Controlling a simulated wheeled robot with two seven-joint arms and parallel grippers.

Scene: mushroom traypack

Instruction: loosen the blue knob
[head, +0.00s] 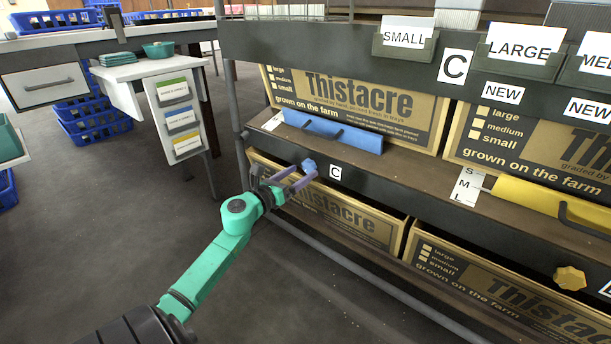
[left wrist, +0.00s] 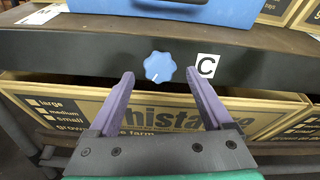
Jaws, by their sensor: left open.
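The blue knob (head: 309,166) is a lobed dial on the dark front rail of the shelf, just left of a white "C" label (head: 335,173). In the left wrist view the knob (left wrist: 160,67) faces me, with a white pointer line toward its lower left. My left gripper (head: 290,184) is open, its purple fingers pointing at the knob. In the left wrist view the fingertips of my left gripper (left wrist: 160,75) are apart, one to each side of the knob and slightly below it, with gaps on both sides. I see no contact. My right gripper is not in view.
A blue panel with a dark handle (head: 335,133) lies on the shelf above the knob. Thistacre boxes (head: 340,215) stand below and behind. A yellow knob (head: 569,278) and yellow panel (head: 555,200) are at right. Open floor (head: 110,230) lies left.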

